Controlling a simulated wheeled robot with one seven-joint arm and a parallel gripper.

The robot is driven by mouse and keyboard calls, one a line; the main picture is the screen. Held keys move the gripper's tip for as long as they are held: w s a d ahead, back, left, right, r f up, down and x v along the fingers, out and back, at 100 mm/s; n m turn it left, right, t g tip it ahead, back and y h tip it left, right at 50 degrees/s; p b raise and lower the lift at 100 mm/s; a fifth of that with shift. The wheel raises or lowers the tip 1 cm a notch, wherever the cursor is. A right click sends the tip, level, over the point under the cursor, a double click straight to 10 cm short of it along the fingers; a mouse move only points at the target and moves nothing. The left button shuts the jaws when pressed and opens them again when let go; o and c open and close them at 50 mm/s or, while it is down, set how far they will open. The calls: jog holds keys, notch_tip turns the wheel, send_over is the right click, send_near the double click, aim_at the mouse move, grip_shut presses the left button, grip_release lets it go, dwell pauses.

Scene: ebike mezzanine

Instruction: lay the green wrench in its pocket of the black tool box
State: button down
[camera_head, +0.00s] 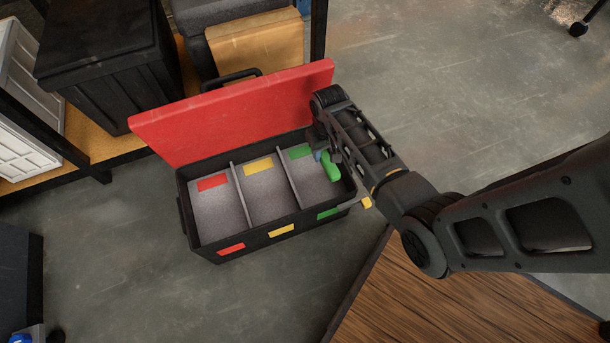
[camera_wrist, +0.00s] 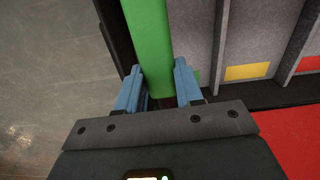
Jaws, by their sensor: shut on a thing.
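The black tool box (camera_head: 216,258) stands open on the floor, with three pockets marked red, yellow and green. The green-marked pocket (camera_head: 316,186) is at its right end. The green wrench (camera_head: 332,168) shows in part at that pocket's right side; my arm hides some of it. In the wrist view the green wrench (camera_wrist: 150,40) runs up from between the blue fingers of my gripper (camera_wrist: 160,88), which is shut on it. It lies along the box's end wall, over the edge of the green pocket. I cannot tell whether it touches the pocket floor.
The red lid (camera_head: 235,112) stands open at the back of the box. A shelf with a black bin (camera_head: 110,75) is behind it. A wooden surface (camera_head: 440,295) is at the lower right. Grey floor (camera_head: 110,250) is clear to the left.

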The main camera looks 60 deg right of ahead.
aim_at(322, 173)
jog(key=shift+d+f, duration=0.3)
jog(key=shift+f, duration=0.2)
notch_tip(322, 173, down, 10)
jog(key=b, duration=0.5)
jog(key=shift+b, duration=0.3)
jog(key=c, duration=0.7)
grip_release()
jog(key=shift+f, duration=0.1)
jog(key=shift+c, duration=0.2)
